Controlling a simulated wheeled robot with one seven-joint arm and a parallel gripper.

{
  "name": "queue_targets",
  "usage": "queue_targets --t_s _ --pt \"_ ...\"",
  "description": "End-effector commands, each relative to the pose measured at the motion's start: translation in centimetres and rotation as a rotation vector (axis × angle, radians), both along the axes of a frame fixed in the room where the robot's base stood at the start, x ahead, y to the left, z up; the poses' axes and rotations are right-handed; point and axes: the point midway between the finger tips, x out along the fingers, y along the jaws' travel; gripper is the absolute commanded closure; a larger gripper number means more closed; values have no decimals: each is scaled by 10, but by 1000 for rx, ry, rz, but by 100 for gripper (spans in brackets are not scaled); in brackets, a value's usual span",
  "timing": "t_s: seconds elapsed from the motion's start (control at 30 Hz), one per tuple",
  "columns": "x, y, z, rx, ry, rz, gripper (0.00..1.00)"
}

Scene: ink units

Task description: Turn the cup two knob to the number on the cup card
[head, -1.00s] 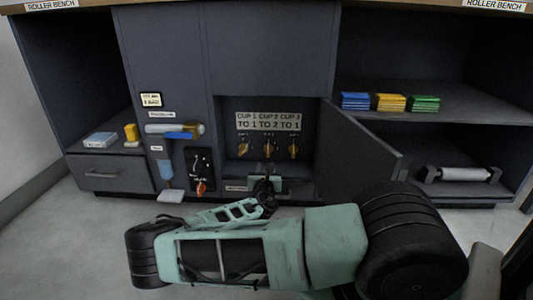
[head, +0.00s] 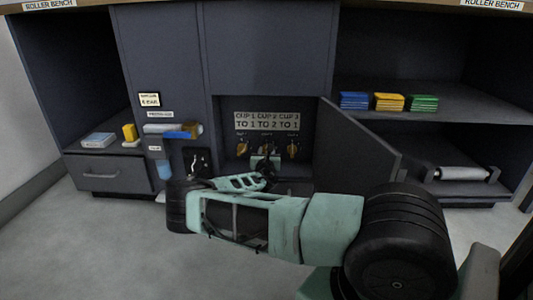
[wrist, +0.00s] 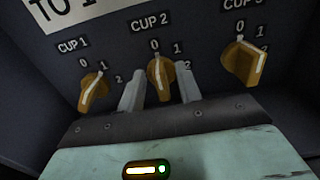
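The cup card (head: 267,121) in the head view reads CUP 1 TO 1, CUP 2 TO 2, CUP 3 TO 1. The orange cup two knob (wrist: 161,78) is in the middle of the wrist view; its white line points at 0. It also shows small in the head view (head: 267,148). My gripper (wrist: 160,88) is open, with one pale finger on each side of this knob and narrow gaps visible beside it. The cup 1 knob (wrist: 93,92) at left has its line tilted toward 1.
The knobs sit in a recess, with an open door (head: 355,155) to its right. Left of it, another panel (head: 200,162) is partly hidden by my arm. Shelves at right hold blue, yellow and green stacks (head: 388,102) and a roller (head: 460,173).

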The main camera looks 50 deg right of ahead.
Motion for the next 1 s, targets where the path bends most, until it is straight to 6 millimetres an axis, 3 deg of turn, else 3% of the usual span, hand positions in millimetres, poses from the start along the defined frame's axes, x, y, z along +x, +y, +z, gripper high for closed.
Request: queue_targets --t_s 0.03,0.17,0.57,1.0 --pt "0 0 0 0 0 0 65" --pt "0 0 0 0 0 0 100" --pt "-1 0 0 25 -30 -1 100" --pt "-3 -2 -1 231 -271 -1 100"
